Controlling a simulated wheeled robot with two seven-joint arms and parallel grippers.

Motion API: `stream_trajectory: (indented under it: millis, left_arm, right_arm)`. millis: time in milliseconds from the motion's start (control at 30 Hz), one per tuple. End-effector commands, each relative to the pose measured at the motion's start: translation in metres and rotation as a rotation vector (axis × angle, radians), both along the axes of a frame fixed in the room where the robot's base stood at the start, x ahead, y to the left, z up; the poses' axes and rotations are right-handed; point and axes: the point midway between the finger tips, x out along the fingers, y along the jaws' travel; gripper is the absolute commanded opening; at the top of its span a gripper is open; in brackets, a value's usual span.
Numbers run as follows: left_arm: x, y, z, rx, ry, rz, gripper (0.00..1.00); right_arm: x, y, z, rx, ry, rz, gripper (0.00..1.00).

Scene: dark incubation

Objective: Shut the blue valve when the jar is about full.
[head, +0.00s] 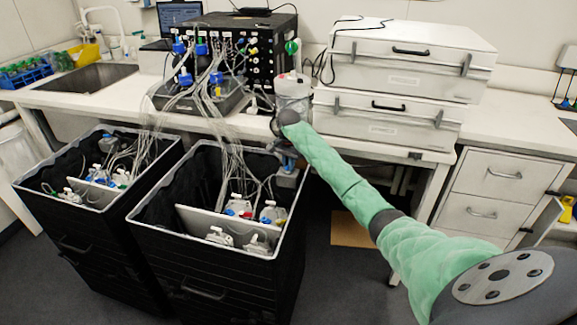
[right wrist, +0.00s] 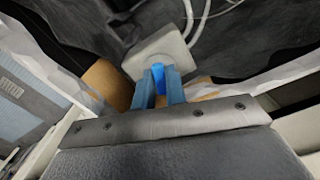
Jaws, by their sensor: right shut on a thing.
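The jar (head: 293,92) stands on the bench edge, partly behind my right wrist. It looks clear, and its fill level is hard to tell. My right gripper (head: 286,160) is just below the bench edge, at the far right corner of the right black bin, small and partly hidden by my arm. In the right wrist view, the fingers of my right gripper (right wrist: 159,88) are shut on the blue valve (right wrist: 158,73). The valve sits on a pale grey block with a white tube. Whether the valve is turned open or shut does not show. My left gripper is out of view.
Two black bins (head: 137,228) with tubes and bottles stand in front of the bench. A black pump unit (head: 270,60) with many tubes is behind. White cases (head: 400,110) are stacked right of the jar. Floor is free right of the bins.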

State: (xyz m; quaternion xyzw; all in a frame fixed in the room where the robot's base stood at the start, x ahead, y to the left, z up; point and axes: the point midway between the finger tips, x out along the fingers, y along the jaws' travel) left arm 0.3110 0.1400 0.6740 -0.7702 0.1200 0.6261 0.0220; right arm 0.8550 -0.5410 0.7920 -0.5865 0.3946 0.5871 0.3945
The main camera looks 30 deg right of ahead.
Motion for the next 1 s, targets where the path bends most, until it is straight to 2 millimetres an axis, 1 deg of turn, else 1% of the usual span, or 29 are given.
stream_trajectory:
  millis: [567, 600, 667, 700, 1000]
  left_arm:
    - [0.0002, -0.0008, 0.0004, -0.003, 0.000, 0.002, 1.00]
    - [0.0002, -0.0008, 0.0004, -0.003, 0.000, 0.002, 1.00]
    - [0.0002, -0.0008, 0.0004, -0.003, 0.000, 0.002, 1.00]
    - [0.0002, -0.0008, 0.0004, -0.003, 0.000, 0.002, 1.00]
    - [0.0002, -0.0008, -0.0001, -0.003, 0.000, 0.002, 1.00]
  right_arm:
    - [0.0004, -0.0001, 0.0009, 0.000, -0.001, 0.000, 0.00]
    - [0.0004, -0.0001, 0.0009, 0.000, -0.001, 0.000, 0.15]
    - [0.0004, -0.0001, 0.0009, 0.000, -0.001, 0.000, 0.27]
    - [0.0004, -0.0001, 0.0009, 0.000, -0.001, 0.000, 0.35]
    - [0.0002, -0.0002, 0.0012, -0.001, -0.001, 0.000, 0.35]
